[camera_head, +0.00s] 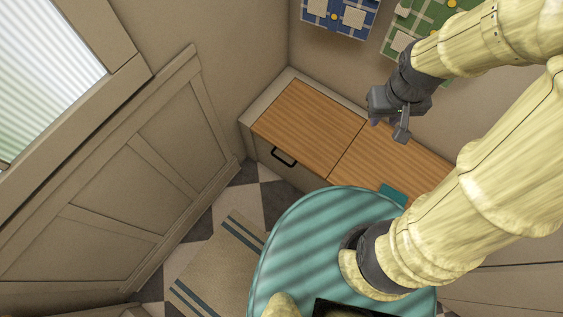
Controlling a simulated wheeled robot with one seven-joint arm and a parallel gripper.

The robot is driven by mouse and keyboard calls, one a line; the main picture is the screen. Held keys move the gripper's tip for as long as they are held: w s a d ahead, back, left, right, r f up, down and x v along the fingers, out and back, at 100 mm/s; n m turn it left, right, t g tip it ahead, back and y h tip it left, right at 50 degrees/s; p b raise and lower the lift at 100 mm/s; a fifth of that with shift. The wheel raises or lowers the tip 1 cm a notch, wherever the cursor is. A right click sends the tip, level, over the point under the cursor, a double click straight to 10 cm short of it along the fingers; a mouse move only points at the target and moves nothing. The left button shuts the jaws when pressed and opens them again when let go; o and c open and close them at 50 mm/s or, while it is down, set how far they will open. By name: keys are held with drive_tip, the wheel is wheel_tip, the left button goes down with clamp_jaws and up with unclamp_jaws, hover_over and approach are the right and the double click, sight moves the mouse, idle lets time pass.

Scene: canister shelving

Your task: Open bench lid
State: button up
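The bench (249,131) stands in the corner against the back wall. Its wooden lid (308,118) lies flat and closed, with a seam between a left panel and a right panel (375,152). A black handle (284,156) is on the bench's front face, below the left panel. My gripper (401,134) is in front of the bench's right part in the picture, away from the handle. Its fingers are small and seen from above, so whether they are open or shut is unclear. My arm hides the bench's right end.
A panelled wall (140,170) and a window (50,70) are on the left. A striped rug (222,268) lies on the checkered floor before the bench. A blue quilted hanging (340,17) and a green one (425,22) are on the wall above the bench.

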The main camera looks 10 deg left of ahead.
sight(281, 160)
drive_tip(key=w+a+f+n+h+b, duration=0.1)
drive_tip(key=a+f+n+h+b, duration=0.3)
drive_tip(key=f+n+b, duration=0.6)
drive_tip(key=a+f+n+h+b, duration=0.1)
drive_tip(key=a+f+n+b, duration=0.45)
drive_tip(key=f, duration=0.95)
drive_tip(key=w+a+f+n+h+b, duration=0.1)
drive_tip(key=a+f+n+h+b, duration=0.3)
drive_tip(key=f+n+b, duration=0.6)
drive_tip(key=s+a+f+n+t+y+b, duration=0.1)
drive_tip(key=a+f+n+t+b, duration=0.3)
drive_tip(key=f, duration=0.6)
drive_tip(key=s+a+f+n+t+y+b, duration=0.1)
drive_tip(key=s+a+f+n+t+b, duration=0.1)
drive_tip(key=a+f+n+t+b, duration=0.2)
drive_tip(key=s+a+f+n+t+y+b, duration=0.1)
drive_tip(key=a+f+n+t+b, duration=0.4)
drive_tip(key=f, duration=1.2)
drive_tip(key=s+a+n+b, duration=0.1)
drive_tip(key=a+n+b, duration=0.3)
drive_tip(key=a+n, duration=0.2)
drive_tip(key=shift+s+a+n+b, duration=0.3)
drive_tip(key=shift+a+n, duration=0.1)
drive_tip(key=shift+n, duration=0.65)
drive_tip(key=shift+w, duration=0.15)
drive_tip(key=b+x, duration=0.5)
drive_tip(key=x, duration=1.2)
drive_tip(key=shift+w+f, duration=0.1)
